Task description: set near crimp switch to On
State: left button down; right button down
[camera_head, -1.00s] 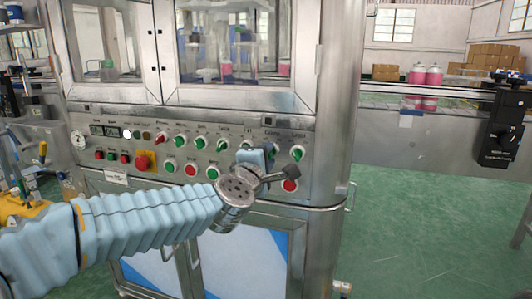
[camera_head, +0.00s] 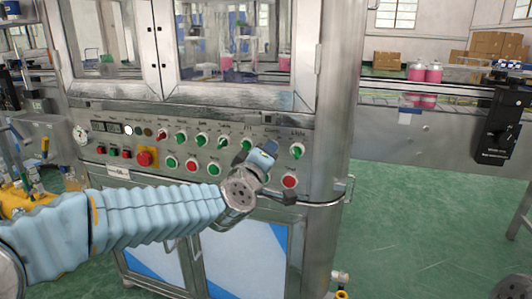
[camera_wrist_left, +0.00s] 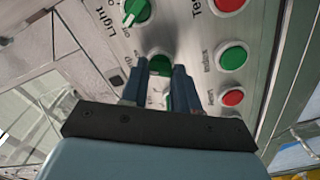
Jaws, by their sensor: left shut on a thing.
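The crimp switch is a green knob (camera_wrist_left: 160,65) on the steel control panel, between the fill switch and the light switch. In the head view my left gripper mostly hides it. My left gripper (camera_head: 267,152) is at the panel, tilted to the right, and its two fingers (camera_wrist_left: 161,76) are shut on the knob, one on each side, in the left wrist view. The knob's exact pointer direction is hidden by the fingers. My right gripper is not in view.
The light switch (camera_head: 297,151) is close on the right and the fill switch (camera_head: 247,144) close on the left. Green and red push buttons (camera_head: 289,181) line the row below, with a red emergency stop (camera_head: 146,158) farther left.

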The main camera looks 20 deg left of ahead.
pick_arm(q)
jog(key=shift+f, duration=0.1)
dwell(0.3)
jog(key=c, duration=0.8)
grip_release()
jog(key=shift+c, duration=0.2)
jog(key=s, duration=1.3)
jog(key=shift+s+a, duration=0.25)
jog(key=shift+s, duration=0.15)
